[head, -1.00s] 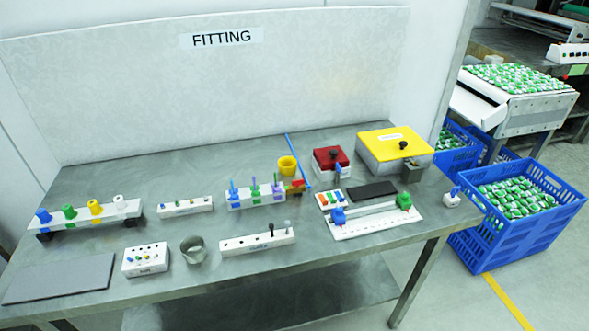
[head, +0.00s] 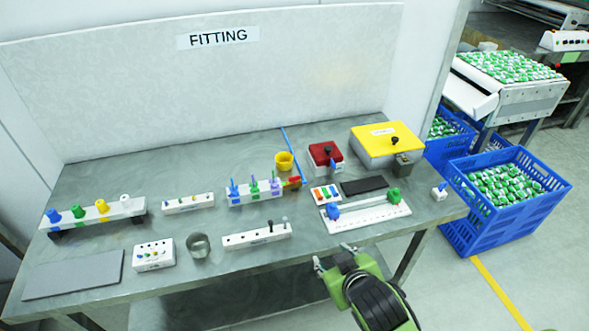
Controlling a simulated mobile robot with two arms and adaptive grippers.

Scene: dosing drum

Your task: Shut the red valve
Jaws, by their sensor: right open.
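A small red and orange piece (head: 292,182) is at the right end of the white rack with coloured pegs (head: 254,190), beside a blue rod (head: 291,155). It is too small to tell whether it is the red valve or how it is set. A red box (head: 324,156) with a black knob stands further right. A white rail (head: 130,209) at the left carries blue, green, yellow and white knobs, none red. My right gripper (head: 333,256) is open and empty at the front edge of the bench, well short of the red things. My left gripper is out of view.
A yellow-lidded box (head: 387,140) stands at the back right. A white slide with blue and green knobs (head: 366,220) lies near the front right edge. A grey cup (head: 198,245) and white blocks stand in front. Blue crates (head: 509,205) stand right of the bench.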

